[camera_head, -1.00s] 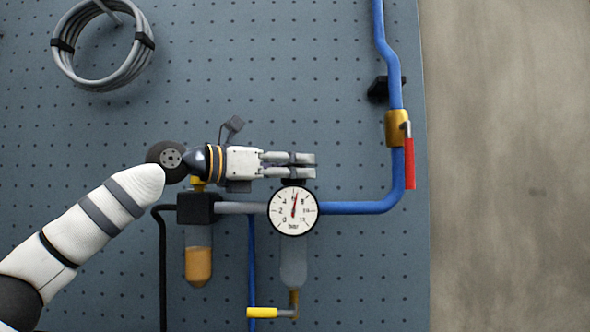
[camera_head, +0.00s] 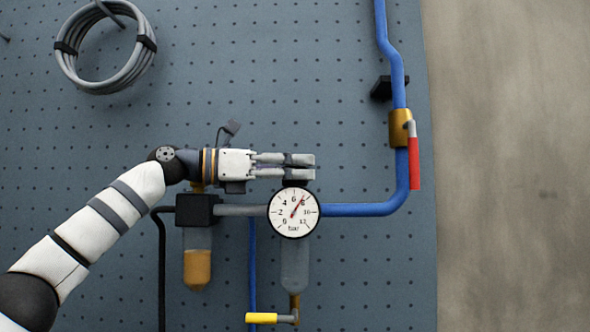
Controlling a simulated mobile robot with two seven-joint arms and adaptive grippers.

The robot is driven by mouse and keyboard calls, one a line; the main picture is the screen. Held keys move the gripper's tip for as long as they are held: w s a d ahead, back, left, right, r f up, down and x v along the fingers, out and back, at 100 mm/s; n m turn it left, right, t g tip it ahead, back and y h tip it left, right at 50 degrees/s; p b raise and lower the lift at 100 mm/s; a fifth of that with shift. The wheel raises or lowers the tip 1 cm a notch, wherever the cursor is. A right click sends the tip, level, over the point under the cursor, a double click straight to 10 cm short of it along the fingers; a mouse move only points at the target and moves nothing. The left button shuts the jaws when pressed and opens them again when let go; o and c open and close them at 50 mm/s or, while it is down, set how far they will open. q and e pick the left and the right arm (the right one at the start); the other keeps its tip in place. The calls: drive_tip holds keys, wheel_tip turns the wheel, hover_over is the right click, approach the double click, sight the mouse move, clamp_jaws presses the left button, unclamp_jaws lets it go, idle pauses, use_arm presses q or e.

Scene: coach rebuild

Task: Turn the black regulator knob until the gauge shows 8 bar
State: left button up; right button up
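The round white gauge (camera_head: 294,212) faces me on the pegboard wall. Its red needle points up and right, between 6 and 8 and close to 8. The black regulator knob (camera_head: 296,183) sits just above the gauge; only its lower edge shows, the rest hidden by my fingers. My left gripper (camera_head: 300,166) comes in from the left, its two fingers one above the other in the picture. It appears shut on the knob, though the contact itself is hidden. My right gripper is not in view.
A blue pipe (camera_head: 360,209) runs right from the gauge and up to a brass valve with a red lever (camera_head: 414,160). A filter bowl (camera_head: 197,265) hangs left, under my wrist. A yellow-handled drain (camera_head: 262,318) is below. A hose coil (camera_head: 103,45) hangs upper left.

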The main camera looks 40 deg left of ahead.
use_arm(q)
drive_tip(key=o, duration=0.3)
wheel_tip(320, 180, up, 10)
idle(0.4)
